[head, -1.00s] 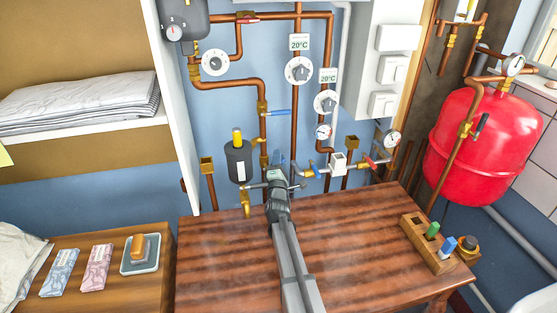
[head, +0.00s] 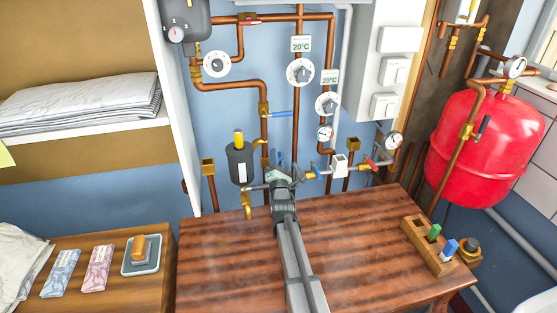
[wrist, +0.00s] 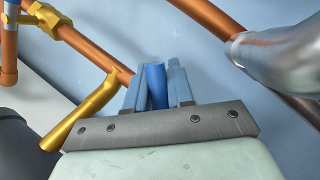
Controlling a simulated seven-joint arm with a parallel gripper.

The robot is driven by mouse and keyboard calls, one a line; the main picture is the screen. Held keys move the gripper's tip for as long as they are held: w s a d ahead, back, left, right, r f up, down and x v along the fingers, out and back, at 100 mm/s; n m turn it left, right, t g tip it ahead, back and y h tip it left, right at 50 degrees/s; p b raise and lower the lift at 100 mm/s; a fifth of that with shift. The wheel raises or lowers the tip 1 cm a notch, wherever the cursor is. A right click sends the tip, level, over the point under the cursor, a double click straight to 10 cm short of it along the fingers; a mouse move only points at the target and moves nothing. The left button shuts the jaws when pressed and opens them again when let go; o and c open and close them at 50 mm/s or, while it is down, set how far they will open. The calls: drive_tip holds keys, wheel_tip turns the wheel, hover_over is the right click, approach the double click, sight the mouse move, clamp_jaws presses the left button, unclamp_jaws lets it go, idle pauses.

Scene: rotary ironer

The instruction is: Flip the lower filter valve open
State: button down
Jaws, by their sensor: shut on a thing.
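The lower filter valve's blue lever (wrist: 157,85) stands between the two grey-blue fingers of my gripper (wrist: 157,78) in the wrist view, and the gripper is shut on it. In the head view my gripper (head: 281,168) is at the pipes just right of the dark grey filter (head: 240,163), above the back of the wooden table. The gripper hides most of the lower valve there. The upper valve's blue lever (head: 279,114) lies level, pointing right from its brass body (head: 263,109).
Copper pipes and dials are close behind. The wooden table (head: 350,240) is mostly bare, with a block of coloured plugs (head: 428,243) at right. A red tank (head: 490,150) hangs beyond.

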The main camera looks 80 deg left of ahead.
drive_tip(key=shift+s+n, duration=0.1)
drive_tip(key=shift+n, duration=0.2)
drive_tip(key=c, duration=1.1)
unclamp_jaws()
